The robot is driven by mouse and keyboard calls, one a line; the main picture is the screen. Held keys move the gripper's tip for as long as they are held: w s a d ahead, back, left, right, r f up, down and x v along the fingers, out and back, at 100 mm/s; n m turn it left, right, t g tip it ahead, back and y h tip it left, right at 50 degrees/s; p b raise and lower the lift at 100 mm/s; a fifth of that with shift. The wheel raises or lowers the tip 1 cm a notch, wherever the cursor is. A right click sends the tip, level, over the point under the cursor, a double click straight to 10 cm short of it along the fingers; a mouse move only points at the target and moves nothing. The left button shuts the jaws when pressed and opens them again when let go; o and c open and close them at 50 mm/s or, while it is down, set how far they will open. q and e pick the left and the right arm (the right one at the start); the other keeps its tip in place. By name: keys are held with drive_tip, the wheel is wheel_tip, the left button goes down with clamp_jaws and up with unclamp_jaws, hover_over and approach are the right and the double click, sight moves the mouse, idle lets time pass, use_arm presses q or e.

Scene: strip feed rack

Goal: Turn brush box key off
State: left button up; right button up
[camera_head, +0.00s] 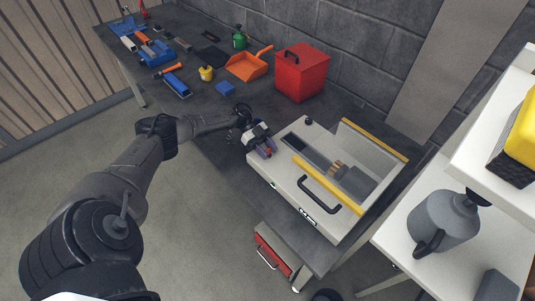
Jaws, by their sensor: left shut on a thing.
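The brush box is a light grey box (283,178) on the dark bench, with a yellow edge strip (327,185), a black handle (318,195) and an open top section holding small brown and grey parts. My left gripper (265,150) is at the box's left end. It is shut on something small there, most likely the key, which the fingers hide. I cannot tell the key's angle. My right gripper is not in view.
A red box (302,72), an orange dustpan (250,63) and a yellow pot (206,73) stand farther back on the bench (215,140). Blue tools lie at the far left. A white shelf (408,215) with a grey watering can (444,219) is at right.

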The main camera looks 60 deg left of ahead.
use_arm(q)
drive_tip(key=shift+r, duration=0.1)
idle(0.4)
drive_tip(key=o, duration=0.9)
drive_tip(key=shift+o, duration=0.2)
drive_tip(key=shift+a, duration=0.3)
drive_tip(key=b+v, duration=0.4)
drive_tip(key=v, duration=0.9)
drive_tip(key=shift+w+a, duration=0.1)
